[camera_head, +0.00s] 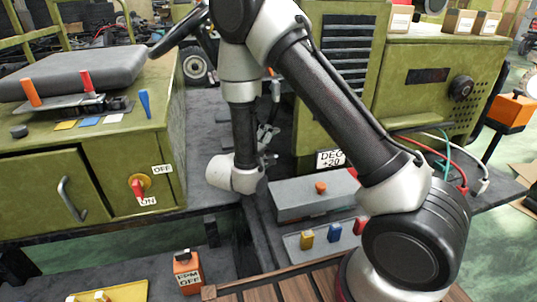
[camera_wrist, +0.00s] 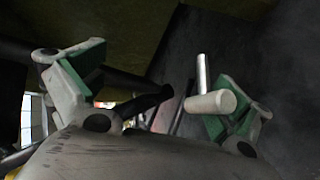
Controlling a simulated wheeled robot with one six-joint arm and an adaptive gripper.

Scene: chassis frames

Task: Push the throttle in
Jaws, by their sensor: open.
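My gripper (camera_head: 266,136) is open, in the dark gap between the two green housings in the head view. In the wrist view my gripper (camera_wrist: 160,88) shows its two green-padded fingers spread wide apart. A pale cylindrical knob (camera_wrist: 211,102) lies between them, close beside the right finger; I cannot tell whether they touch. A dark rod (camera_wrist: 146,104) also shows between the fingers. No part is labelled throttle, so I cannot tell for sure that the pale knob is it. In the head view that knob is not made out behind my arm.
The left green housing (camera_head: 120,180) carries orange (camera_head: 31,92), red (camera_head: 87,81) and blue (camera_head: 145,103) levers and a red ON/OFF switch (camera_head: 137,187). A grey box with an orange button (camera_head: 321,187) stands right of my wrist. An orange RPM OFF block (camera_head: 187,272) stands in front.

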